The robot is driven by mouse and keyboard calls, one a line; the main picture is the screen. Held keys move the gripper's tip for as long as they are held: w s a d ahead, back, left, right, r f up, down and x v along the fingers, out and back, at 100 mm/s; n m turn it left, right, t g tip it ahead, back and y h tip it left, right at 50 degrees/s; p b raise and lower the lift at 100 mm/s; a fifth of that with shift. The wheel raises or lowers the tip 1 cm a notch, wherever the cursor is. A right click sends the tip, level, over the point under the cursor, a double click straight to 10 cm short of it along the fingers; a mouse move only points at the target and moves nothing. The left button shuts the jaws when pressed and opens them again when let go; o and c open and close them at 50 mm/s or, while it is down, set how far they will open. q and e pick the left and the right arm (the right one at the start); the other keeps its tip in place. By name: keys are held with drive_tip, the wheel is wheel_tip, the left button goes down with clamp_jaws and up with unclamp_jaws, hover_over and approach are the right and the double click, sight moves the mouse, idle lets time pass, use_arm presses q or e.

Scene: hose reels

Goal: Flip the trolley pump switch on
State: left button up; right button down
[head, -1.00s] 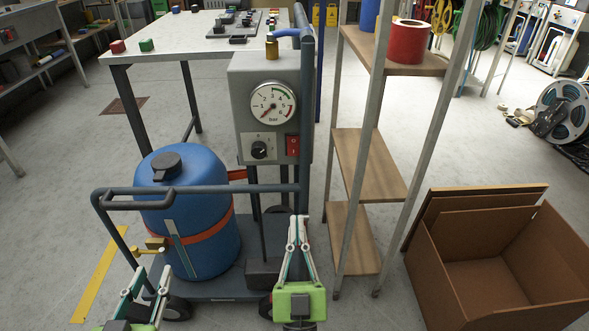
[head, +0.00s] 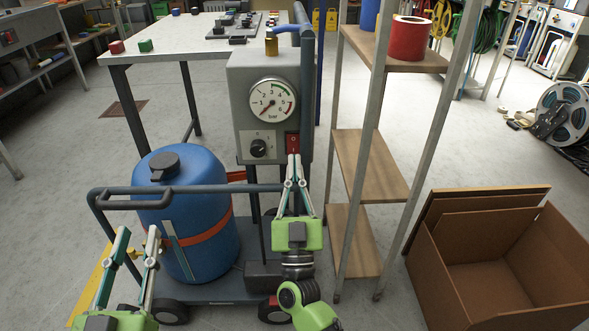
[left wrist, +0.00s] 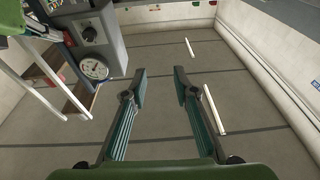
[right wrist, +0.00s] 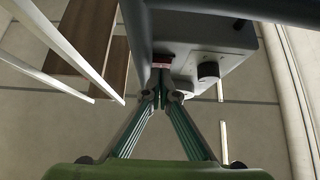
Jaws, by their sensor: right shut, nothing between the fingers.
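The trolley carries a grey pump box (head: 243,110) with a round pressure gauge (head: 272,100), a black knob (head: 258,148) and a red rocker switch (head: 292,144). My right gripper (head: 294,157) is shut and empty, its fingertips just below the switch and over its lower edge in the head view. In the right wrist view the red switch (right wrist: 163,59) is right ahead of the fingertips; I cannot tell whether they touch. The gauge needle points to the low end. My left gripper (head: 138,232) is open and empty, left of the trolley's blue tank (head: 190,220).
A shelf rack (head: 365,160) stands close on the right, with a red spool (head: 408,45) on top. An open cardboard box (head: 500,260) sits on the floor at right.

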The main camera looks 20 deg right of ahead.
use_arm(q)
drive_tip(key=shift+s+r, duration=0.1)
drive_tip(key=shift+r, duration=0.35)
